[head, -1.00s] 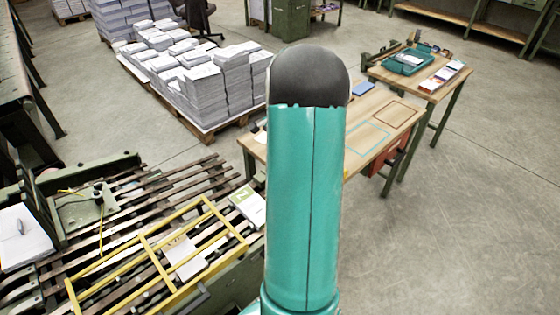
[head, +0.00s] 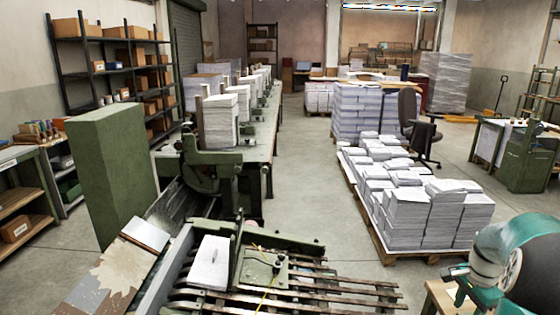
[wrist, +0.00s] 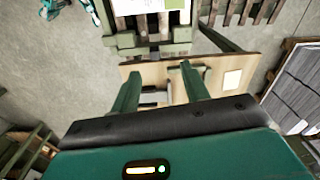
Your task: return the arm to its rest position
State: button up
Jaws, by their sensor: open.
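My gripper (wrist: 160,72) shows in the wrist view as two green fingers standing apart with nothing held between them. Behind the fingers lies a light wooden tabletop (wrist: 232,62), with a pale sheet (wrist: 232,79) near its right side. In the head view a teal and black part of my arm (head: 530,262) shows at the lower right edge. The gripper's fingers are not clearly seen there.
A slatted machine bed (head: 300,292) with a white paper stack (head: 210,263) lies at the lower middle. A pallet of paper stacks (head: 410,215) stands left of my arm. A tall green cabinet (head: 112,175) is at left. Bare floor (head: 310,190) runs between machines and pallet.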

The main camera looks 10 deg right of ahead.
jog(key=w+a+r+n+t+h, duration=0.1)
jog(key=a+r+n, duration=0.45)
jog(key=a, duration=0.65)
jog(key=w+a+r+n+t, duration=0.1)
jog(key=a+r+n, duration=0.3)
jog(key=a+r, duration=0.55)
jog(key=s+a+n+t, duration=0.1)
jog(key=s+a+n, duration=0.3)
jog(key=a, duration=0.5)
jog(key=s+a+n+t+y, duration=0.1)
jog(key=s+a+n, duration=0.4)
jog(key=a, duration=0.5)
jog(key=shift+s+a+f+t, duration=0.15)
jog(key=shift+s+f+t, duration=0.15)
jog(key=shift+s+t, duration=0.55)
jog(key=shift+s+n, duration=0.1)
jog(key=shift+n, duration=0.15)
jog(key=shift+c, duration=1)
